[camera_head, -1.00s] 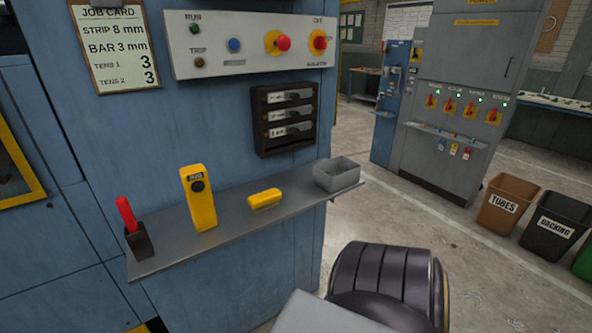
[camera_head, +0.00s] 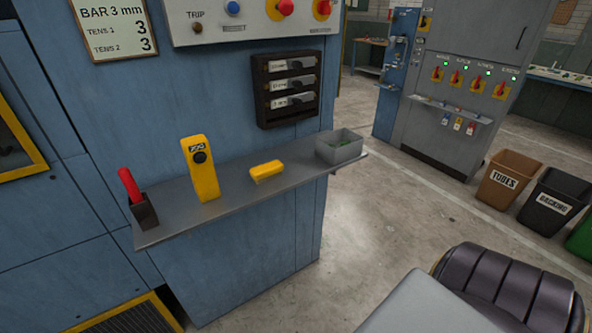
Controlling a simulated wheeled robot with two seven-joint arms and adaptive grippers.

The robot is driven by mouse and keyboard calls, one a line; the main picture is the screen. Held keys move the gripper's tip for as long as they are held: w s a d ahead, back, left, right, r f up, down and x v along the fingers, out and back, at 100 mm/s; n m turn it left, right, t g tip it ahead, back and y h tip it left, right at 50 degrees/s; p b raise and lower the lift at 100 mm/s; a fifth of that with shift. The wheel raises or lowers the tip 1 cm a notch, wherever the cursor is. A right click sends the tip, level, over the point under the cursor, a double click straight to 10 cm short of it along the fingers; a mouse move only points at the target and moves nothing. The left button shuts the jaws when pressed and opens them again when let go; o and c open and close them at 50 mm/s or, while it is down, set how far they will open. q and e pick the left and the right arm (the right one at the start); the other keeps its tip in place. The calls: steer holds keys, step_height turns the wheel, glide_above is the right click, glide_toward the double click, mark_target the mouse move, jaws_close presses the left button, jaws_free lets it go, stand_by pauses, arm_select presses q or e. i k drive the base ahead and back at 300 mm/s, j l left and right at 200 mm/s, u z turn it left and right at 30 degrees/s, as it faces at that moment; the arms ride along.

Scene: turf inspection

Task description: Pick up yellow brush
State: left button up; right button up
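A small yellow block-like object (camera_head: 267,171), which may be the yellow brush, lies on the grey shelf (camera_head: 230,187) fixed to the blue cabinet. No bristles can be made out. A taller yellow device (camera_head: 200,168) with a dark round knob stands upright to its left on the same shelf. Neither of my grippers is in view.
A red-handled tool (camera_head: 130,185) stands in a dark holder at the shelf's left end. A grey open box (camera_head: 339,147) sits at its right end. A dark padded seat (camera_head: 510,290) is at lower right. Bins (camera_head: 507,181) stand farther right; floor between is clear.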

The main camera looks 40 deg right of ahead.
mark_target(261, 173)
steer(key=z, duration=1)
steer(key=u, duration=1.8)
steer(key=z, duration=1.45)
